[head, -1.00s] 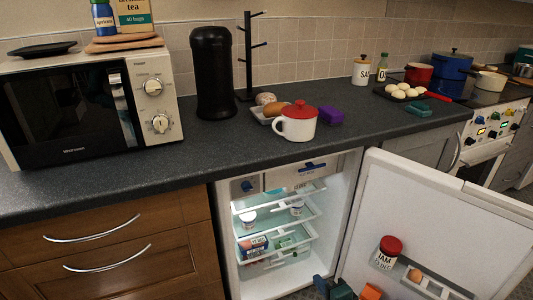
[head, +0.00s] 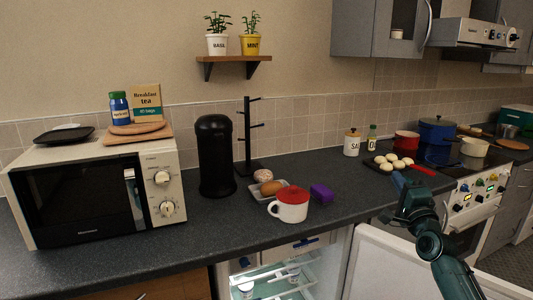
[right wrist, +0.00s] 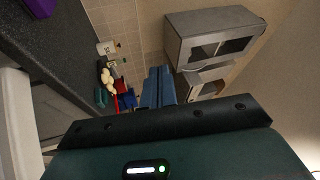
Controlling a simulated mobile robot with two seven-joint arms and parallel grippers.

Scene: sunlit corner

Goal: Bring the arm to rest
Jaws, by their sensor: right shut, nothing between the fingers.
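My right arm (head: 430,242), teal and dark, rises from the lower right in the head view, in front of the open fridge door. My right gripper (head: 399,181) is raised in front of the worktop, left of the cooker. In the right wrist view its blue fingers (right wrist: 158,88) lie together, shut and empty. My left gripper is in neither view.
The fridge (head: 285,280) stands open, its white door (head: 377,265) swung out right.

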